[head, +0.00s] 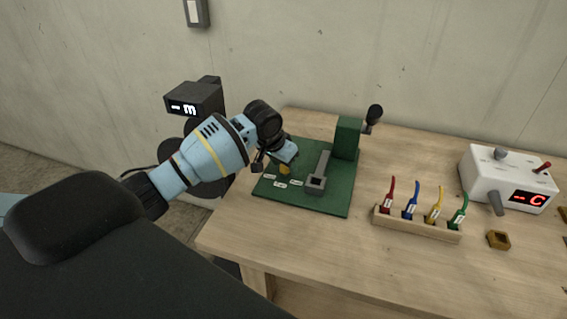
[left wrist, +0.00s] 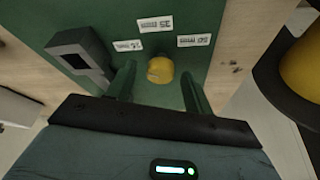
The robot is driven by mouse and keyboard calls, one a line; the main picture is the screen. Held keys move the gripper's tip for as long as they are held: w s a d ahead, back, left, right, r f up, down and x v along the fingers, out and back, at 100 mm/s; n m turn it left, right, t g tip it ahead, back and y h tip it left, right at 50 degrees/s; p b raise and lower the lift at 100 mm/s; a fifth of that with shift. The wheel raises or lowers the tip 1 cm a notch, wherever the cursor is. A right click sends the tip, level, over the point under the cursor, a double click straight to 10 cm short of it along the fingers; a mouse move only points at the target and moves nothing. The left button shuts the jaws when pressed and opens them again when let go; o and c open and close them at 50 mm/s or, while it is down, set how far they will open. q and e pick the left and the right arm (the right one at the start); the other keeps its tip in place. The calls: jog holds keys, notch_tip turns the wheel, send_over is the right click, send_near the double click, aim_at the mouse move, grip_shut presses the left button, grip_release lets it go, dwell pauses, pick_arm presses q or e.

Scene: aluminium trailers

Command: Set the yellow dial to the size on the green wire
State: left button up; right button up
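The yellow dial (head: 285,169) sits on the green base plate (head: 335,200), with small white labels around it. In the left wrist view the dial (left wrist: 160,69) shows several labels (left wrist: 154,24) beyond it, too small to read surely. My left gripper (head: 280,160) is over the dial. In the left wrist view its two fingers (left wrist: 157,84) are apart, one on each side of the dial, with visible gaps. The green wire (head: 460,205) stands at the right end of a wooden rack (head: 410,224). Its white tag is unreadable here. My right gripper is not in view.
A green post with a black-knobbed lever (head: 374,115) and a grey square socket (head: 317,184) stand on the plate. Red, blue and yellow wires share the rack. A white box (head: 492,178) with a red display is at right. The front left table is clear.

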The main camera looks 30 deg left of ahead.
pick_arm(q)
jog(key=shift+r, duration=0.1)
jog(key=v, duration=0.7)
jog(key=shift+s+r, duration=0.2)
jog(key=shift+r, duration=0.05)
jog(key=shift+f, duration=0.1)
dwell(0.3)
